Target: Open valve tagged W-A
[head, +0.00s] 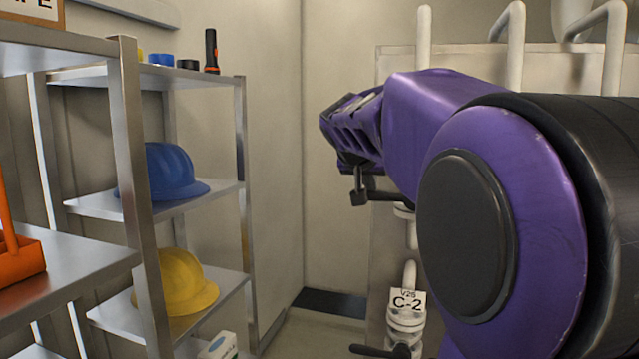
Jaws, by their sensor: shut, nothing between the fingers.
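No tag reading W-A shows in the head view. A white valve tagged C-2 (408,300) stands low at the centre right, with a dark lever (380,351) pointing left at the bottom edge. My purple arm crosses the right half, and my gripper (345,130) is at its far left end, shut and empty, in front of the wall. The fingertips are hard to make out. Part of another white fitting (404,211) shows just below my arm. A small dark piece beside it cannot be told apart as lever or gripper part. My arm hides much of the pipework.
Metal shelves (125,150) fill the left side, holding a blue helmet (170,172), a yellow helmet (180,283), a flashlight (211,51) and an orange tray (18,262). White pipes (515,30) rise at the upper right.

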